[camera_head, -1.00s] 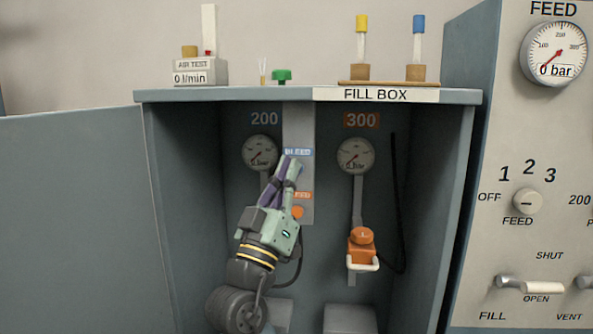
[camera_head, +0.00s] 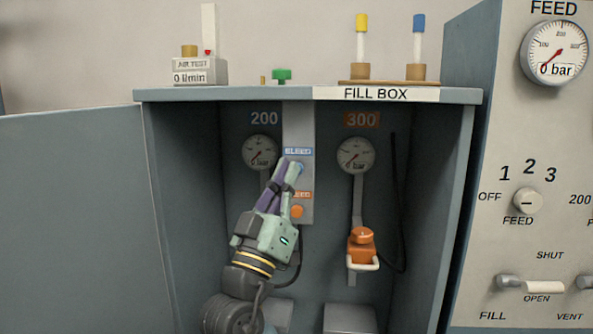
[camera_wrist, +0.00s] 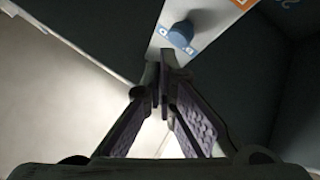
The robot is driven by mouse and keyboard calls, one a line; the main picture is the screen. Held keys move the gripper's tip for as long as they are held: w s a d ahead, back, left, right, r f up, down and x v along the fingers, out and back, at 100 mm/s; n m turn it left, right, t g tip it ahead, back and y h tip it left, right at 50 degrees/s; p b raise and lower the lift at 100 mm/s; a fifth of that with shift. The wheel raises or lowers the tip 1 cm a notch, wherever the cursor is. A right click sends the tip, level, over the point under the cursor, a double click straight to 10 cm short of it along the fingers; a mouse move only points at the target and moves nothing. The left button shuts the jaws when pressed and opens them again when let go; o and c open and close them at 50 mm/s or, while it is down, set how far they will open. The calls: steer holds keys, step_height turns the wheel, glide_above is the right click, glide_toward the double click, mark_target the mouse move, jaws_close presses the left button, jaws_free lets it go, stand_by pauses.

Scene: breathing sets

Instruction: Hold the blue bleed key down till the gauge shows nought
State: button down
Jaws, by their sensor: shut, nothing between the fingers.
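The blue bleed key (camera_head: 299,167) is on the grey strip inside the fill box, under the blue BLEED label (camera_head: 299,151). In the wrist view the key (camera_wrist: 181,33) stands just beyond my fingertips, with a gap showing in the picture. My gripper (camera_head: 291,168) is shut and empty, its tips beside the key; the wrist view shows the tips together (camera_wrist: 160,76). The gauge under 200 (camera_head: 260,150) has its needle at lower left; its small readout looks like 0 bar, partly blurred. The gauge under 300 (camera_head: 356,155) looks alike.
An orange key (camera_head: 297,211) sits below the blue one, close to my gripper. An orange-topped fitting with a pale handle (camera_head: 362,246) hangs at right, with a black hose (camera_head: 397,235) behind. The cabinet's side walls enclose the space.

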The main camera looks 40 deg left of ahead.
steer(key=shift+s, duration=0.1)
steer(key=s+d, duration=0.1)
steer(key=s, duration=0.1)
steer(key=s+d, duration=0.1)
steer(key=s, duration=0.1)
steer(key=shift+d, duration=0.3)
steer(key=shift+s, duration=0.1)
stand_by(0.5)
